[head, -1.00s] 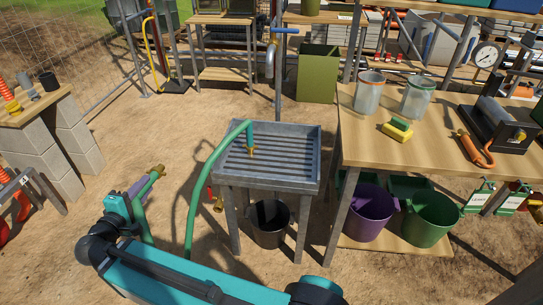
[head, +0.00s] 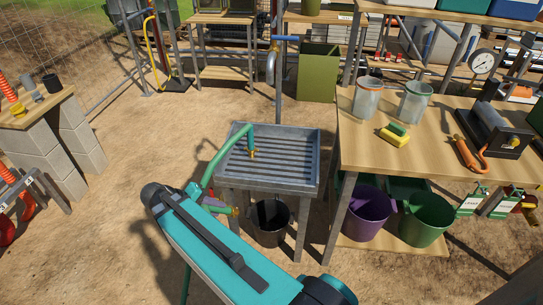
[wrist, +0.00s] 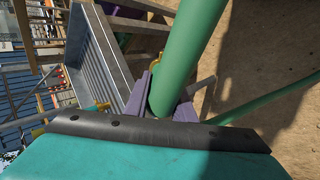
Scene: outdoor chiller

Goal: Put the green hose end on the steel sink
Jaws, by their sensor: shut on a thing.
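The steel sink (head: 275,178) stands on legs in the middle of the head view; part of it shows at left in the wrist view (wrist: 90,50). A green hose (head: 222,153) arcs over its left rim. The hose end (head: 251,145), with a brass tip, points down at the sink's back left; I cannot tell whether it touches the grooved surface. My gripper (head: 216,206) is left of and below the sink's front left corner, partly hidden by my arm. In the wrist view my purple fingers (wrist: 160,102) are shut on a green hose length (wrist: 187,55).
A dark bucket (head: 270,222) stands under the sink. A wooden table (head: 360,150) at right carries jars, a sponge and tools, with purple and green buckets below. A blue-handled tap (head: 272,62) rises behind the sink. Bare ground lies at left.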

